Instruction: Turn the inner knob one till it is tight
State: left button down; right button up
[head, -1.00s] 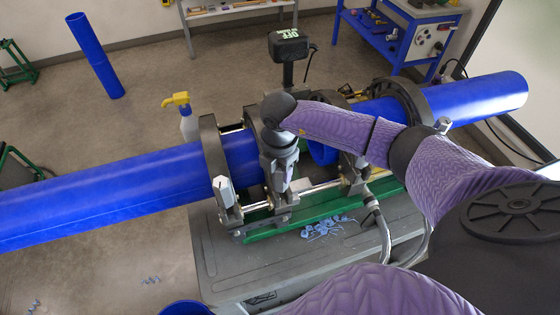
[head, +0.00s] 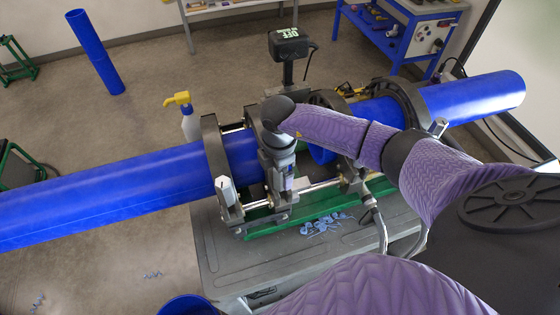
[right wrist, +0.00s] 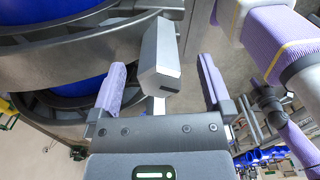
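The knob (right wrist: 162,62), a grey faceted block on a light stem, stands between the two purple fingers of my right gripper (right wrist: 163,82) in the right wrist view. A gap shows on both sides of it, so the gripper is open around the knob and not clamped on it. In the head view my right gripper (head: 279,178) points down over an inner clamp of the pipe fusion machine and hides most of this knob. Another grey knob (head: 225,189) stands on the left outer clamp. My left gripper is not in view.
A long blue pipe (head: 110,190) lies in the left clamps, and another blue pipe (head: 475,97) lies in the right ones. A spray bottle (head: 188,122) stands behind the machine. Blue shavings (head: 325,223) lie on the grey cart top (head: 240,265).

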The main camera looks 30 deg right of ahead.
jog(key=shift+r+p, duration=3.1)
jog(key=shift+r, duration=0.1)
jog(key=shift+f, duration=0.25)
